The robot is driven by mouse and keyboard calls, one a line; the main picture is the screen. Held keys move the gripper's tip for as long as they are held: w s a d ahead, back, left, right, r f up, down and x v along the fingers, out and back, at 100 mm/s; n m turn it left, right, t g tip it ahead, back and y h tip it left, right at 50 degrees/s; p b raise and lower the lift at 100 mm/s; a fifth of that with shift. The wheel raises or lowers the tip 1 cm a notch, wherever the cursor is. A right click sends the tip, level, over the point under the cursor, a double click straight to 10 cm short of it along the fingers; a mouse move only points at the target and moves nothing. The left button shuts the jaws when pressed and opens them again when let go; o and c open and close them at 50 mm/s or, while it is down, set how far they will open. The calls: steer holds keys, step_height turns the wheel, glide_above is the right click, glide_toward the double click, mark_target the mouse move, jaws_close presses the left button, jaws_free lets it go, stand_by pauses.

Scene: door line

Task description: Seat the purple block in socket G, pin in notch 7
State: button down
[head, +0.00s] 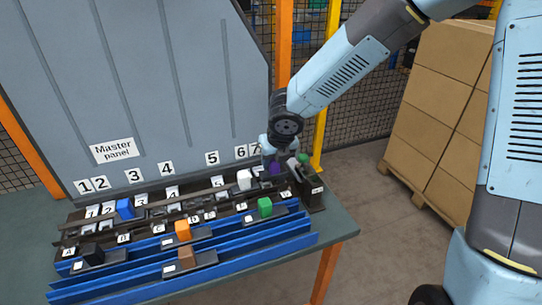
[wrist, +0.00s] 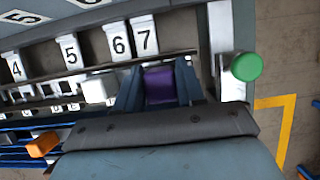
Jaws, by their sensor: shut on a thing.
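My gripper (head: 275,158) is at the right end of the panel's rail. It is shut on the purple block (head: 275,168). In the wrist view the purple block (wrist: 159,87) sits between the two fingers, just below the 7 label (wrist: 144,36). The pin and the notch under it are hidden, and I cannot tell whether the block touches the rail. Socket G cannot be made out; the small letter labels at the right end are too small to read.
A white block (head: 244,180) stands just left of my gripper. A green-knobbed lever (wrist: 246,66) is close on the right. Blue (head: 125,208), orange (head: 183,230), green (head: 264,207), brown (head: 186,257) and black (head: 92,252) blocks stand further left or in front.

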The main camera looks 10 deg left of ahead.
steer(key=shift+s+f, duration=0.15)
steer(key=shift+f, duration=1.4)
steer(key=shift+d, duration=0.1)
steer(key=c, duration=0.6)
jaws_free()
steer(key=shift+d+r, duration=0.1)
steer(key=shift+r, duration=0.35)
steer(key=v, duration=0.6)
glide_toward(274, 168)
steer(key=shift+w+d+r, duration=0.1)
steer(key=shift+w+r, duration=0.1)
steer(key=shift+r, duration=0.25)
steer(key=shift+w+d+r, duration=0.15)
steer(key=shift+w+r, duration=0.05)
steer(key=shift+r, duration=0.25)
